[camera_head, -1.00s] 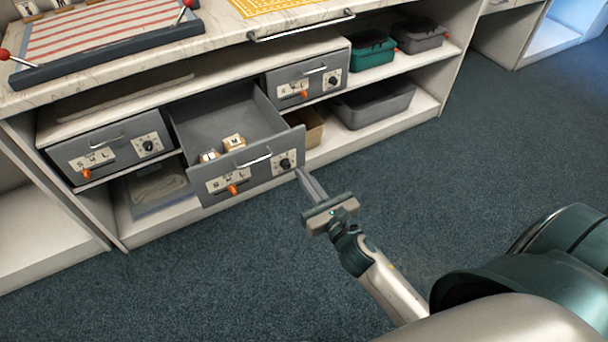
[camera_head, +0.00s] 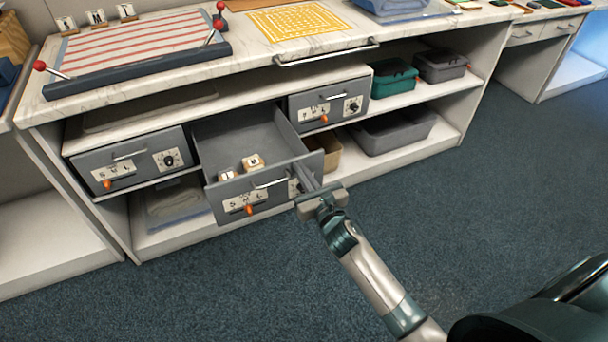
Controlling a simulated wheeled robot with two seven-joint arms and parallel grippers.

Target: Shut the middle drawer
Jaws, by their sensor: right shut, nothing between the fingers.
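The middle drawer (camera_head: 228,208) is grey and stands pulled out of the cabinet. Two small lettered wooden blocks (camera_head: 253,161) lie inside it. Its front has a metal handle (camera_head: 270,184), a label plate and an orange lever (camera_head: 249,209). My right gripper (camera_head: 304,172) is shut and empty. Its fingers overlap the drawer front's right end in the picture and partly hide the dial there. I cannot tell whether they touch it. My left gripper is out of view.
A left drawer (camera_head: 100,177) and a right drawer (camera_head: 308,122) sit shut on either side. A marble counter (camera_head: 255,50) overhangs them with a metal rail (camera_head: 327,53). Grey and green bins (camera_head: 392,80) fill the right shelves. The carpet (camera_head: 440,230) in front is clear.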

